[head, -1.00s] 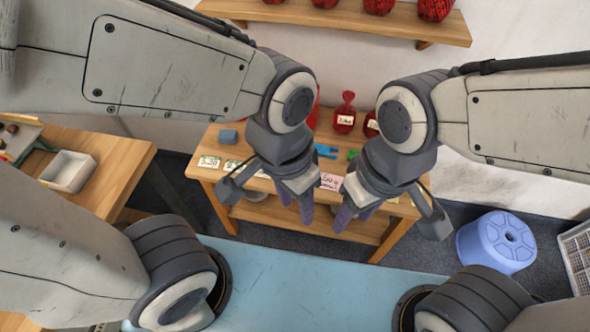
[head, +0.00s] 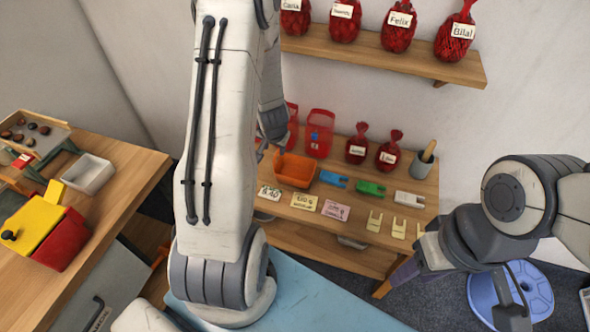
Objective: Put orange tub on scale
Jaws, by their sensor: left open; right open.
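The orange tub (head: 295,171) stands upright on the back wooden table, among coloured clips and cards. My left gripper (head: 266,150) is at the tub's upper left, mostly hidden behind my own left arm; I cannot tell whether it touches the tub. It is open. My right gripper (head: 405,275) is open and empty, in front of the table's right end, away from the tub. I cannot make out a scale for sure in this view.
Blue (head: 333,178), green (head: 370,187) and white (head: 409,199) clips lie right of the tub. Red bags (head: 357,148) stand behind. The left table holds a white tray (head: 89,173) and a red-yellow box (head: 46,235). A blue stool (head: 510,290) stands right.

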